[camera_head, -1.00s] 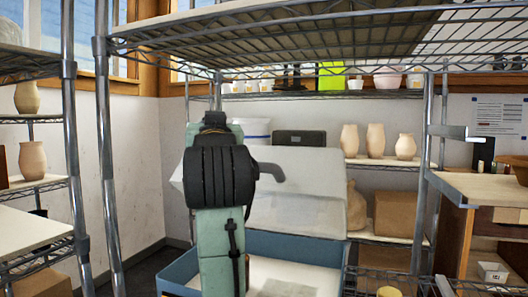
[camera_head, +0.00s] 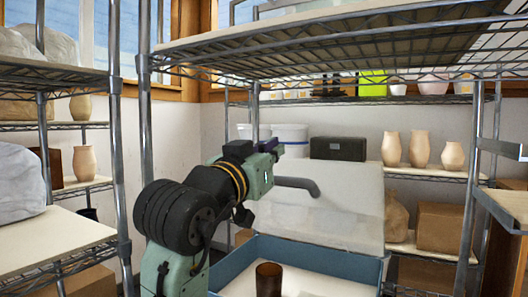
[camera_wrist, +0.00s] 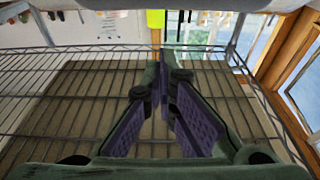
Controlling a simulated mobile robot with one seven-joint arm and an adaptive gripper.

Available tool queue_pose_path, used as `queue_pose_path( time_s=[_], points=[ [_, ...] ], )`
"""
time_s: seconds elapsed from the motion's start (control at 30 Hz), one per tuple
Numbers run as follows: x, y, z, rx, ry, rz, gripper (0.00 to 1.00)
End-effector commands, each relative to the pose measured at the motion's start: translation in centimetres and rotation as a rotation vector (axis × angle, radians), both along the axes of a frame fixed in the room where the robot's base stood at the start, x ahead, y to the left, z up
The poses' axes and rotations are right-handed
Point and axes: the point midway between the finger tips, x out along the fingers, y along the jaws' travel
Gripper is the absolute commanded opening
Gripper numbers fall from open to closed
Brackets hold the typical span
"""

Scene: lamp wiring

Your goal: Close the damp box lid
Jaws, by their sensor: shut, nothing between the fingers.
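The damp box is blue (camera_head: 318,258) and sits low on the rack shelf. Its translucent whitish lid (camera_head: 345,210) stands open, tilted up at the back of the box. A grey curved handle (camera_head: 297,184) sticks out from the lid's left part. A brown cup (camera_head: 269,280) stands inside the box on a pale floor. My gripper (camera_head: 291,143) is above the lid's upper left and looks apart from it. In the wrist view its purple-padded fingers (camera_wrist: 166,82) are together and empty, facing a wire shelf.
A wire shelf (camera_head: 330,35) spans above my arm. A rack post (camera_head: 147,150) stands close to my arm's left. Behind the lid are white buckets (camera_head: 290,138), a dark case (camera_head: 338,148) and several clay vases (camera_head: 422,150). A cardboard box (camera_head: 440,226) sits right of the lid.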

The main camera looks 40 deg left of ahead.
Motion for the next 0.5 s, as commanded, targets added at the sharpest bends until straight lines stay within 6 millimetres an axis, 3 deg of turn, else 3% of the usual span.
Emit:
queue_pose_path(
  time_s=[0.17, 0.3, 0.5],
  points=[
    [3.8, 0.9, 1.1, -0.001, 0.003, -0.001, 0.0],
    [2.5, 0.7, -1.2, -0.002, 0.0, 0.003, 0.0],
    [1.8, 0.5, -2.6, 0.0, 0.0, 0.002, 0.0]
  ],
)
